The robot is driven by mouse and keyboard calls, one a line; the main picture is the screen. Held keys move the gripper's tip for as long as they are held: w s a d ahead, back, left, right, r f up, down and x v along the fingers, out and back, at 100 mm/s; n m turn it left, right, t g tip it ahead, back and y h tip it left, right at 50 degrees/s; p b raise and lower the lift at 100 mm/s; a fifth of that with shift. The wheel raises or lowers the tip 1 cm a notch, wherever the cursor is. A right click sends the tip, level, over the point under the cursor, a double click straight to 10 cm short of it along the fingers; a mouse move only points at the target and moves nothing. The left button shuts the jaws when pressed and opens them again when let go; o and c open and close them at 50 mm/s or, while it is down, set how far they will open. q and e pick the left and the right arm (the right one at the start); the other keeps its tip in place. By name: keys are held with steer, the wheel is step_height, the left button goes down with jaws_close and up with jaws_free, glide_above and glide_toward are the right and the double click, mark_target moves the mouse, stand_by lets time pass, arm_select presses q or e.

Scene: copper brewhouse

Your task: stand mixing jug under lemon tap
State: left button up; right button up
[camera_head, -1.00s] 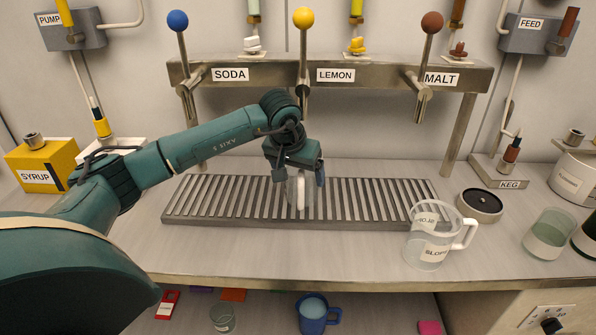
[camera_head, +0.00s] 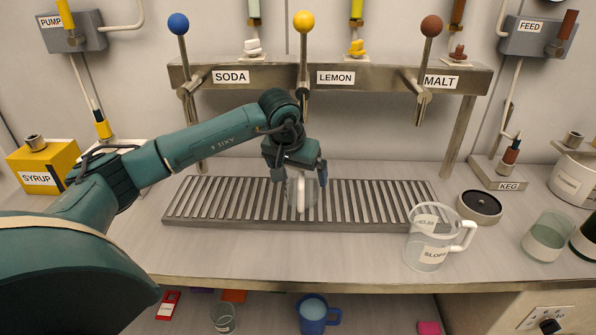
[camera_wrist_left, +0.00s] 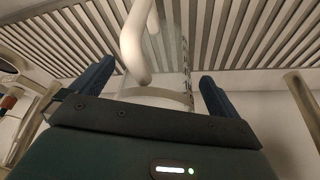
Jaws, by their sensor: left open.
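The mixing jug (camera_head: 310,193), clear with a pale handle, stands on the slatted drip grate (camera_head: 235,200), below and in front of the lemon tap (camera_head: 304,60) with its yellow knob. It looks upright. My left gripper (camera_head: 300,174) is open, with one finger on each side of the jug's upper part. In the left wrist view, the clear jug (camera_wrist_left: 168,50) and its handle (camera_wrist_left: 137,45) show between the two spread fingers (camera_wrist_left: 152,88). The gripper hides the jug's top in the head view. My right gripper is not in view.
A clear jug labelled SLOPS (camera_head: 427,245) stands at the grate's front right corner. A dark round coaster (camera_head: 480,206) and a glass (camera_head: 548,236) are further right. The soda tap (camera_head: 181,60) and malt tap (camera_head: 427,60) flank the lemon tap. The counter front left of centre is clear.

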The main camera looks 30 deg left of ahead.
arm_select(q)
steer(key=shift+p+v, duration=1.5)
steer(key=shift+v, duration=1.05)
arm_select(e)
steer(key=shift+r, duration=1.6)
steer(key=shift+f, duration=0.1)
arm_select(q)
steer(key=b+v, duration=0.1)
steer(key=v, duration=1.2)
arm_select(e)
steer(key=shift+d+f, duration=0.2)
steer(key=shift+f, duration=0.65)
arm_select(q)
steer(key=shift+d, duration=0.1)
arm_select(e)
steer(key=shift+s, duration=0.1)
arm_select(q)
steer(key=shift+s, duration=0.1)
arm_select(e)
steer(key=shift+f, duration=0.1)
